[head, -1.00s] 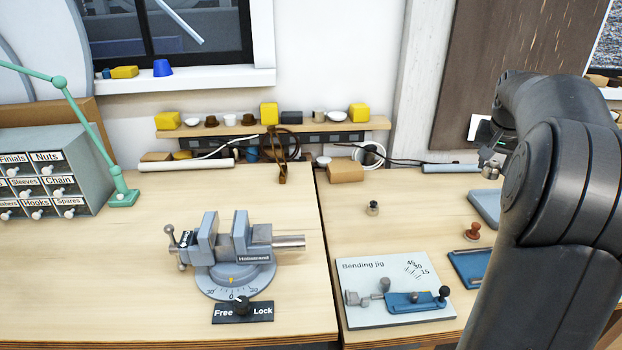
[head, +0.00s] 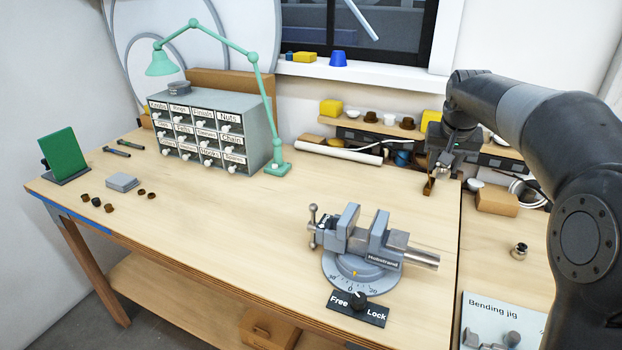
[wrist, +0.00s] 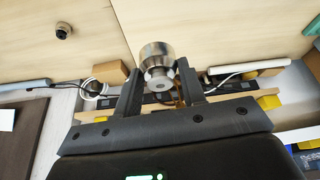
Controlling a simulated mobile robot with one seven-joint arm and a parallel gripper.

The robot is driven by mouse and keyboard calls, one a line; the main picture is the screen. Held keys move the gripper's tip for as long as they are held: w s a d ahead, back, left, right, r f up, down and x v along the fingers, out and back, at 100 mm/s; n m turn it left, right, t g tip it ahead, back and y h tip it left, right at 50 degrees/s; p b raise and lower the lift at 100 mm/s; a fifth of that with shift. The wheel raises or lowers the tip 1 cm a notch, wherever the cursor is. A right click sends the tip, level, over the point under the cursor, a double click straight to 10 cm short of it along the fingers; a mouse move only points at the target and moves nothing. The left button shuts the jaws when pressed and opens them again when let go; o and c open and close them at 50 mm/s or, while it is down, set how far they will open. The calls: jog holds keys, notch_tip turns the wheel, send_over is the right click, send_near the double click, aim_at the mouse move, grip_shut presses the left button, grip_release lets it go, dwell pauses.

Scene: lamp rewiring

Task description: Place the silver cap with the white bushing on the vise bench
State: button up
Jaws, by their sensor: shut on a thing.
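My gripper (head: 441,164) is shut on a silver cap (head: 441,174) and holds it above the back right part of the vise bench. In the wrist view the silver cap (wrist: 157,60) sits between the two fingers of my gripper (wrist: 157,82), with its narrow end toward the camera. The vise bench (head: 235,225) is the pale wooden table with the grey vise (head: 365,245), which stands in front of my gripper.
A drawer cabinet (head: 215,127) and green lamp (head: 277,165) stand at the back. A small metal part (head: 519,251) and the bending jig (head: 490,312) are on the right table. A back shelf (head: 395,128) holds several small items.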

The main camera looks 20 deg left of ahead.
jog(key=s+a+n+y, duration=0.1)
jog(key=s+a+n, duration=0.2)
jog(key=s+a, duration=0.65)
jog(key=s+a+n+g+y, duration=0.15)
jog(key=s+a, duration=0.25)
jog(key=a, duration=1)
jog(key=s+a+n, duration=0.3)
jog(key=s+a, duration=0.4)
jog(key=a, duration=0.5)
jog(key=f, duration=1.5)
jog(key=shift+w+d+f, duration=0.1)
jog(key=shift+w+f, duration=0.15)
jog(key=shift+w, duration=0.15)
jog(key=shift+f, duration=2.7)
jog(key=shift+f, duration=0.2)
jog(key=o, duration=1)
jog(key=shift+o, duration=0.2)
jog(key=shift+r, duration=0.1)
